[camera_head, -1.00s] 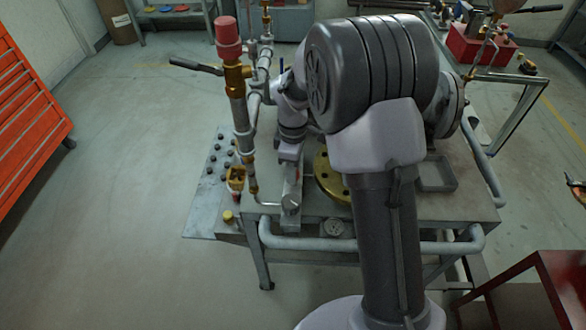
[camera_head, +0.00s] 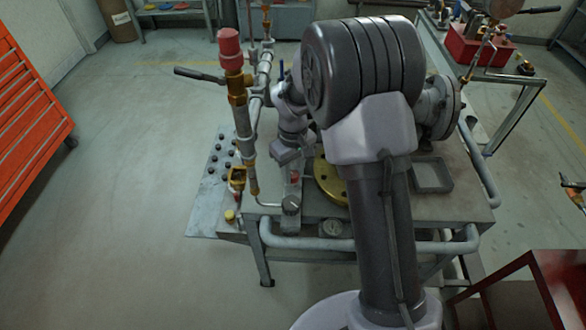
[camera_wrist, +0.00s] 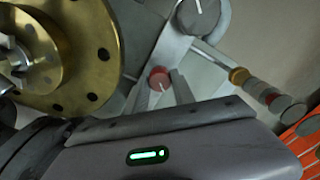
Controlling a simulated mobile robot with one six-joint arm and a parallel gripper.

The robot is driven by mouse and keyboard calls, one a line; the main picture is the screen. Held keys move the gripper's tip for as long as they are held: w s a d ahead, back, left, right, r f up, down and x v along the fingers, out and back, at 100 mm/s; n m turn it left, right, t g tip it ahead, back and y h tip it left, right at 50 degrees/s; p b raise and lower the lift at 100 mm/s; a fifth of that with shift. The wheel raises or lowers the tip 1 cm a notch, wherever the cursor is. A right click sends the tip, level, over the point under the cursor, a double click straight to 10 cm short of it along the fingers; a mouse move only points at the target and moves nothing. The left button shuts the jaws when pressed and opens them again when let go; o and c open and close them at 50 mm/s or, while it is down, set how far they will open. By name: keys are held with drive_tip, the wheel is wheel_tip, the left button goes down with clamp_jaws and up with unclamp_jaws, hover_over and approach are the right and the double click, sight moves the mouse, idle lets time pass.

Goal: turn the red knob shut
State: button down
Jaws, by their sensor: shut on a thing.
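The red knob (camera_wrist: 159,77) is small and round with a white pointer mark; it shows in the wrist view between the tips of my two fingers. It sits on a flat grey metal block, and in the head view the knob (camera_head: 295,177) is a small red spot below my wrist. My gripper (camera_wrist: 163,90) is shut on the knob, one finger on each side. The fingers partly cover the knob's lower edge, and the arm hides much of the bench in the head view.
A larger grey dial (camera_wrist: 198,14) with a white mark lies close to the knob. A brass flange (camera_wrist: 85,50) with bolt holes is beside it. An upright pipe with a red cap (camera_head: 229,48) and a dark lever handle (camera_head: 198,75) stand left of my wrist.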

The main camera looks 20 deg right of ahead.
sight(293, 174)
drive_tip(key=m, duration=0.5)
drive_tip(key=shift+m, duration=2.3)
drive_tip(key=c, duration=1.1)
unclamp_jaws()
drive_tip(key=shift+o, duration=0.2)
wheel_tip(293, 174, up, 17)
drive_tip(key=p, duration=0.7)
drive_tip(key=shift+r, duration=0.2)
